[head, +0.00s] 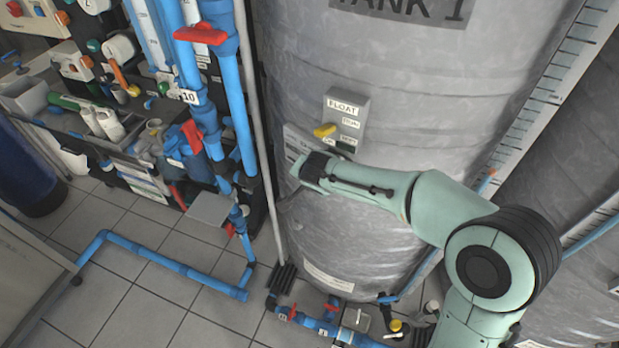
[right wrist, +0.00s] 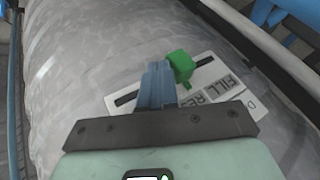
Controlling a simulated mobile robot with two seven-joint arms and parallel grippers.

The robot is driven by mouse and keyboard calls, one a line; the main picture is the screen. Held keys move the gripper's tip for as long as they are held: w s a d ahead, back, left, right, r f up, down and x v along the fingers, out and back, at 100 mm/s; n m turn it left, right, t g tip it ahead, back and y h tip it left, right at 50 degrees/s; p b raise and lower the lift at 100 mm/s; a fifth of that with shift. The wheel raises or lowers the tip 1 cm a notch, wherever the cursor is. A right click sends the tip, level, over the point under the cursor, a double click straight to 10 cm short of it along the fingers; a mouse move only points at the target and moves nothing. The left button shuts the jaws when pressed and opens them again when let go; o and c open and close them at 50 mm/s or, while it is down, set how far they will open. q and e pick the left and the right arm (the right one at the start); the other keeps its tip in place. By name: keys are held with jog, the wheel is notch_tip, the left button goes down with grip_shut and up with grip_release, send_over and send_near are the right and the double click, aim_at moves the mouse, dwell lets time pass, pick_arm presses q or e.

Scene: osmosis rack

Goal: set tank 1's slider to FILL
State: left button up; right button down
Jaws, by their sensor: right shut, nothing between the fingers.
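Tank 1 (head: 330,60) is the large grey cylinder in the head view, with its name plate (head: 400,8) at the top. In the right wrist view, the green slider knob (right wrist: 181,66) sits on a pale plate (right wrist: 203,76) with a dark slot and the words FILL and RES, partly hidden. My right gripper (right wrist: 158,68) is shut and empty. Its fingertips are close beside the knob, on its left; I cannot tell whether they touch. In the head view, my right gripper (head: 299,170) is at the tank's wall and hides most of the plate (head: 292,141).
A grey vertical pole (head: 257,130) and blue pipes (head: 240,90) with red valve handles stand to the left. Tiled floor (head: 130,275) lies at lower left.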

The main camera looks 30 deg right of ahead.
jog(key=w, duration=0.1)
jog(key=w+a+b, duration=0.1)
jog(key=w, duration=0.1)
jog(key=shift+w+a+f, duration=0.15)
jog(key=shift+w, duration=0.1)
jog(key=shift+w+a, duration=0.15)
jog(key=shift+w, duration=0.2)
jog(key=shift+w+a+r, duration=0.1)
jog(key=shift+r, duration=0.1)
